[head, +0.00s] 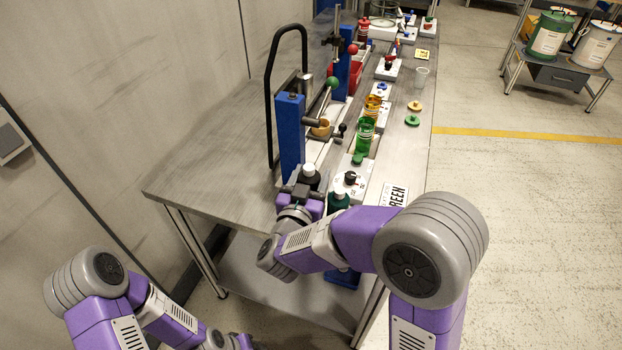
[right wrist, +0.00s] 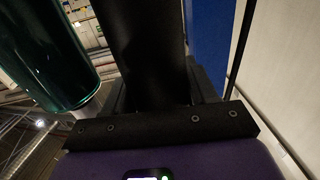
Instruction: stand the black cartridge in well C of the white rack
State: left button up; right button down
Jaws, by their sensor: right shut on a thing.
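My right gripper (head: 308,190) is at the near end of the bench, shut on the black cartridge (head: 309,172), whose top shows above the fingers. In the right wrist view the black cartridge (right wrist: 148,50) stands between the two fingers (right wrist: 155,95). A dark green cartridge (head: 338,197) is just to its right and also shows at the left of the wrist view (right wrist: 45,45). A white block (head: 360,187), perhaps the white rack, lies beside them, partly hidden by my arm. I cannot read its well letters. My left gripper (head: 252,343) is at the bottom edge, mostly cut off.
A blue post (head: 290,135) with a black handle frame (head: 269,80) stands just behind the gripper. Green (head: 364,137) and amber (head: 372,105) containers stand farther along the bench. The bench's left side (head: 215,150) is clear.

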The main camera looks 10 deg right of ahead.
jog(key=shift+c, duration=1.7)
grip_release()
jog(key=p+v, duration=0.1)
jog(key=v, duration=1.1)
